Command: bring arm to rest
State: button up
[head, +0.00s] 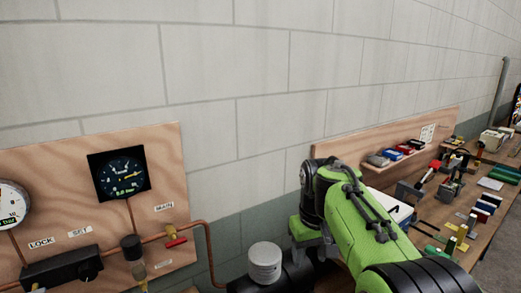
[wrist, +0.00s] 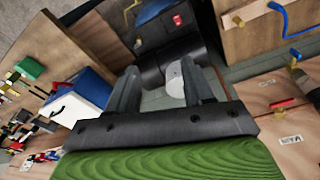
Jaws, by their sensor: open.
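My green and black arm reaches forward from the lower right in the head view, with its wrist in front of the wall and the wooden backboard. My gripper (wrist: 160,85) shows in the wrist view with its two grey fingers apart and nothing held between them. Beyond the fingers lies a white ribbed cylinder (wrist: 175,80), apart from them as far as I can tell. This cylinder also appears in the head view (head: 265,262), left of my arm. The fingers are not clearly seen in the head view.
A wooden panel (head: 85,170) at left carries a dark gauge (head: 119,174), copper piping and a red-handled valve (head: 175,242). At right, a long workbench (head: 470,232) holds many tools and small blocks. A blue and white box (wrist: 85,95) is left of the fingers in the wrist view.

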jog(key=s+d+m+t+b, duration=0.2)
jog(key=s+d, duration=0.1)
jog(key=s, duration=1.2)
jog(key=s+f+t+b, duration=0.1)
jog(key=s+f, duration=0.2)
jog(key=s, duration=0.2)
jog(key=s+d+f+m+t+b, duration=0.1)
jog(key=s+f, duration=0.2)
jog(key=s, duration=0.3)
jog(key=shift+s+d+f, duration=0.15)
jog(key=shift+s+f, duration=0.15)
jog(key=shift+o, duration=0.2)
